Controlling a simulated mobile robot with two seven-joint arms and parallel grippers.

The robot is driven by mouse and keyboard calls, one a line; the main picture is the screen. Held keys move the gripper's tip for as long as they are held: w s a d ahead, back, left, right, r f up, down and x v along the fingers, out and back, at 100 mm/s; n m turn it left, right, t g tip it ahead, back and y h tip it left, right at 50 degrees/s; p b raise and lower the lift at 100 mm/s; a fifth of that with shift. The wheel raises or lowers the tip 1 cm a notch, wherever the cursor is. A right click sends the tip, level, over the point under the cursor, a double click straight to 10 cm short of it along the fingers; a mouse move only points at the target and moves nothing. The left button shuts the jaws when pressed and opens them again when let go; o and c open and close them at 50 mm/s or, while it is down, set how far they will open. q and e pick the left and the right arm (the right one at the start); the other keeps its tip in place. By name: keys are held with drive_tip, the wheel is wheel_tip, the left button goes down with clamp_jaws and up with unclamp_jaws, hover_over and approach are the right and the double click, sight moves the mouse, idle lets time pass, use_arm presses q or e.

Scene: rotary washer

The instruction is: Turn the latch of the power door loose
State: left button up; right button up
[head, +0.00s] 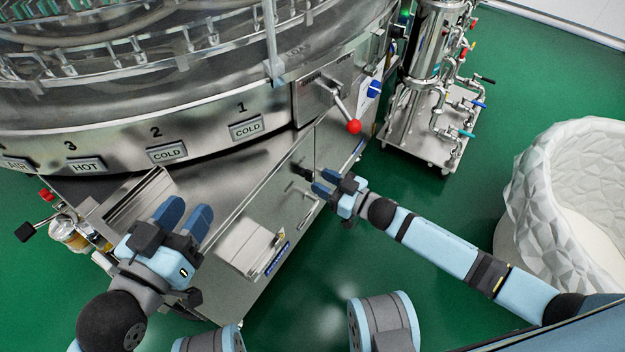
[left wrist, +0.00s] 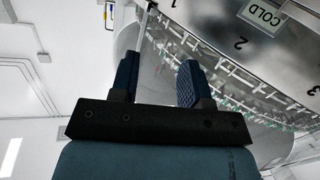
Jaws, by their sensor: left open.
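The washer's lower steel cabinet front (head: 305,150) is in the middle of the head view. A small black latch-like part (head: 302,172) sticks out from it. My right gripper (head: 322,184) is right beside this part, with its blue fingertips toward the cabinet. Whether they touch it or hold anything is too small to tell. My left gripper (head: 187,210) is open and empty, in front of the cabinet at the left, well away from the black part. In the left wrist view its two fingers (left wrist: 157,80) stand apart with nothing between them.
A lever with a red ball (head: 354,127) hangs above my right gripper. A steel box (head: 247,245) juts from the cabinet between my grippers. Piped steel cylinders (head: 430,70) and a white textured tub (head: 560,190) stand at the right. Green floor between them is clear.

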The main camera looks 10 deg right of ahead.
sight(312, 176)
drive_tip(key=shift+b+x, duration=0.45)
drive_tip(key=shift+x, duration=1.3)
use_arm(q)
drive_tip(key=shift+w+a+r+m, duration=0.15)
drive_tip(key=shift+w+a+m, duration=0.15)
drive_tip(key=shift+m, duration=0.2)
drive_tip(key=shift+d, duration=0.1)
use_arm(e)
clamp_jaws()
